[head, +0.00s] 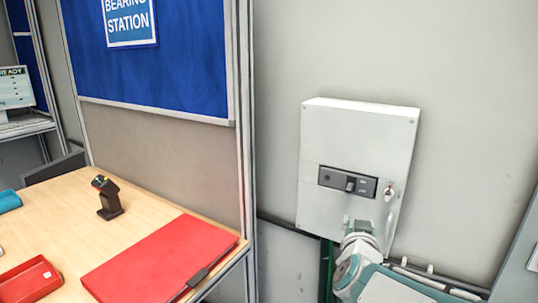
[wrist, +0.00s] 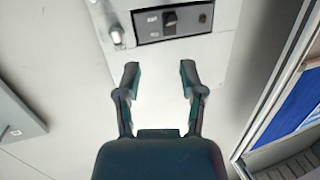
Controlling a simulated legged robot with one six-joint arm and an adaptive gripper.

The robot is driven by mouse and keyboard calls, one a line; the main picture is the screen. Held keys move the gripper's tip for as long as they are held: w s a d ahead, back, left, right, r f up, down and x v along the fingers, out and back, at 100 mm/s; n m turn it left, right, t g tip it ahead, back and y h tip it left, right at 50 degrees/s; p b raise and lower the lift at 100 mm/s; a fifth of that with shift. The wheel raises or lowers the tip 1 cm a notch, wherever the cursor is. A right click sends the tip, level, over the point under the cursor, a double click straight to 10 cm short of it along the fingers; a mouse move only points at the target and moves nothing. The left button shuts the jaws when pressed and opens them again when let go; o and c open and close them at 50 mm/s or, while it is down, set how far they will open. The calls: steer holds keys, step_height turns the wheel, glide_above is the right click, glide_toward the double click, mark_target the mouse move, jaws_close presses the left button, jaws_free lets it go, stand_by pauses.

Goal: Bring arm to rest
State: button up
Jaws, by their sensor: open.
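My gripper (wrist: 159,78) is open and empty in the wrist view, its two dark fingers spread apart in front of a pale wall box. In the head view part of my arm shows at the lower right, below and in front of the white electrical box (head: 352,150). The box has a dark switch panel (head: 348,182) and a key lock (head: 389,192). In the wrist view the box's switch panel (wrist: 172,22) lies beyond the fingertips. I cannot tell the exact distance between fingers and box.
On the left, a wooden table (head: 150,215) holds a black barcode scanner (head: 107,197), a red folder (head: 160,262), a red bin (head: 28,280) and a teal item (head: 8,201). A blue board (head: 150,60) in a metal frame stands behind it. Grey wall is clear around the box.

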steer(key=s+a+f+n+g+y, duration=0.35)
steer(key=s+a+y, duration=0.3)
steer(key=s, duration=0.35)
steer(key=s+f+g, duration=0.2)
steer(key=s+g, duration=0.1)
steer(key=s, duration=0.4)
steer(key=s+f+g+h, duration=0.1)
steer(key=s+g, duration=0.2)
steer(key=s, duration=0.3)
steer(key=shift+s+d+f+n, duration=0.35)
steer(key=shift+s+d+f, duration=0.05)
steer(key=shift+d, duration=0.05)
steer(key=shift+w+g+h, duration=0.1)
steer(key=shift+g+h, duration=0.15)
steer(key=shift+c, duration=0.2)
